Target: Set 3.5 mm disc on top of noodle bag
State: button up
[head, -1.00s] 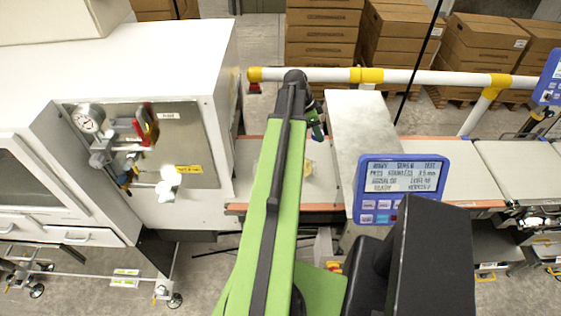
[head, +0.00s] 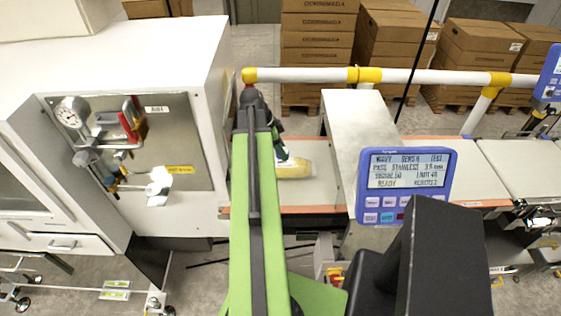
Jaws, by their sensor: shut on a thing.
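The noodle bag (head: 296,168) is a yellowish pack lying on the pale belt to the left of the metal tunnel, partly hidden behind my arm. My gripper (head: 283,154) is at the far end of my green arm, just above and beside the bag's left end in the picture. It is small and partly covered by my wrist. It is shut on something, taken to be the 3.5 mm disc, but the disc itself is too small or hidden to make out. I cannot tell whether the gripper touches the bag.
A metal tunnel housing (head: 343,125) stands right of the bag, with a blue display (head: 405,187) in front. A white cabinet with a gauge panel (head: 140,200) is at left. A white and yellow rail (head: 310,75) runs behind the belt. Stacked cartons (head: 320,35) stand at the back.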

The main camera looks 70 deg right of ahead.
notch_tip(320, 180, down, 4)
jog(key=b, duration=0.4)
jog(key=shift+f, duration=0.2)
jog(key=shift+r, duration=0.25)
jog(key=shift+f, duration=0.15)
jog(key=o, duration=1.4)
jog(key=p+v, duration=0.7)
jog(key=shift+r, duration=0.4)
